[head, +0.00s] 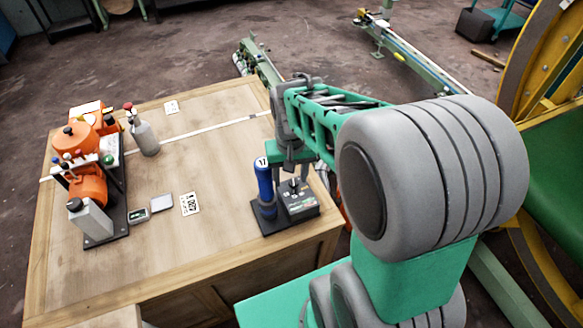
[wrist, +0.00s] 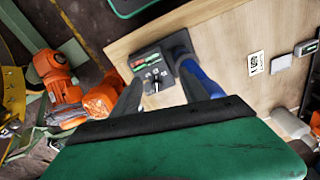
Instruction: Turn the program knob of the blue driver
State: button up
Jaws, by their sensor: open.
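The blue driver (head: 264,180) stands upright at the left of a dark base near the table's front right edge. Beside it is a dark control box (head: 300,204); in the wrist view the box (wrist: 148,60) shows a green and red strip and a small light-tipped program knob (wrist: 155,76). My gripper (head: 293,182) is above the box, pointing down. In the wrist view my gripper (wrist: 158,80) is open, with one finger on each side of the knob and nothing held. The blue driver (wrist: 208,85) is partly hidden behind the right finger. Whether the fingertips touch anything cannot be told.
The wooden table (head: 215,140) is mostly clear in the middle. A printed marker card (head: 190,204) and small flat devices lie left of the driver. Orange machines (head: 88,185), a grey bottle (head: 145,136) and a light canister (head: 90,220) stand at the far left.

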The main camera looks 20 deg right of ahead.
aim_at(294, 182)
jog(key=w+d+f+m, duration=0.1)
jog(key=w+f, duration=0.1)
jog(key=w+d+f+m+p, duration=0.1)
jog(key=w+d+f, duration=0.1)
jog(key=w, duration=0.1)
jog(key=w+d+f+m, duration=0.1)
jog(key=w+f, duration=0.1)
jog(key=shift+w+d+g, duration=0.15)
jog(key=shift+w+g, duration=0.15)
jog(key=shift+w, duration=0.1)
notch_tip(294, 182, down, 8)
jog(key=shift+w+d+p, duration=0.1)
jog(key=shift+w+p, duration=0.05)
jog(key=shift+p, duration=0.75)
jog(key=shift+c, duration=0.3)
grip_shut()
